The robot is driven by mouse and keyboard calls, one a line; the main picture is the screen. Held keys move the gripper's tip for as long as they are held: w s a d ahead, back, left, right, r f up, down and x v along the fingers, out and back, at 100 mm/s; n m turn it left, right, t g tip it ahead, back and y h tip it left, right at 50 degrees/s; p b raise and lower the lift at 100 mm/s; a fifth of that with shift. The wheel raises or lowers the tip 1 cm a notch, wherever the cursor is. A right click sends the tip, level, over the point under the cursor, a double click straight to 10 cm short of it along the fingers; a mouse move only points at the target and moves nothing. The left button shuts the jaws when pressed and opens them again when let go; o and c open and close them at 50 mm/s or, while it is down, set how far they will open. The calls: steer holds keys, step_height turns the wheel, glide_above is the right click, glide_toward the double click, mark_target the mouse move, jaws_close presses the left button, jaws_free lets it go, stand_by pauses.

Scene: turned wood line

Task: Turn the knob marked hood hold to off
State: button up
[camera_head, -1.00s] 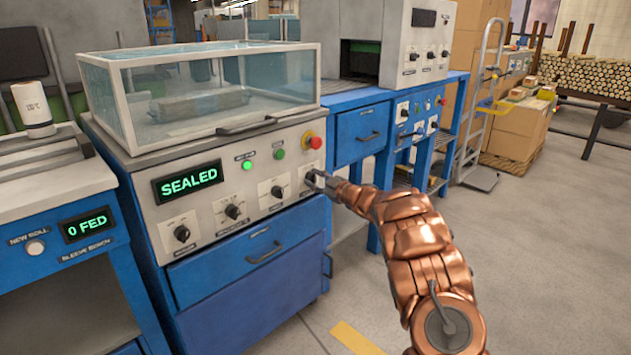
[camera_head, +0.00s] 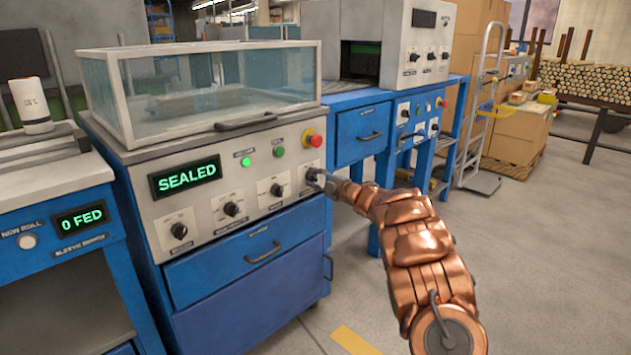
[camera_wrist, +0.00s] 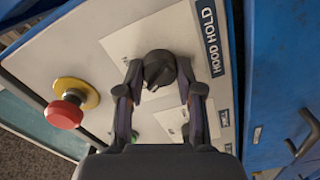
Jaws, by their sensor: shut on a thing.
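The hood hold knob (camera_wrist: 159,68) is a round black knob on a light plate, beside the dark label HOOD HOLD (camera_wrist: 209,36) in the wrist view. My gripper (camera_wrist: 160,88) is shut on this knob, with one finger on each side. In the head view my gripper (camera_head: 314,178) reaches the right end of the machine's front panel and covers most of the knob. The knob's setting marks are hidden or too small to read.
A red stop button (camera_head: 314,140) on a yellow ring sits just above the knob. A green display (camera_head: 186,177) reads SEALED. Other black knobs (camera_head: 231,208) line the panel to the left. A clear hood (camera_head: 215,85) stands on top.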

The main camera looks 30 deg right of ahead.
steer(key=shift+a, duration=0.1)
steer(key=o, duration=1.1)
steer(key=shift+o, duration=0.2)
steer(key=v, duration=1.2)
steer(key=shift+r, duration=0.15)
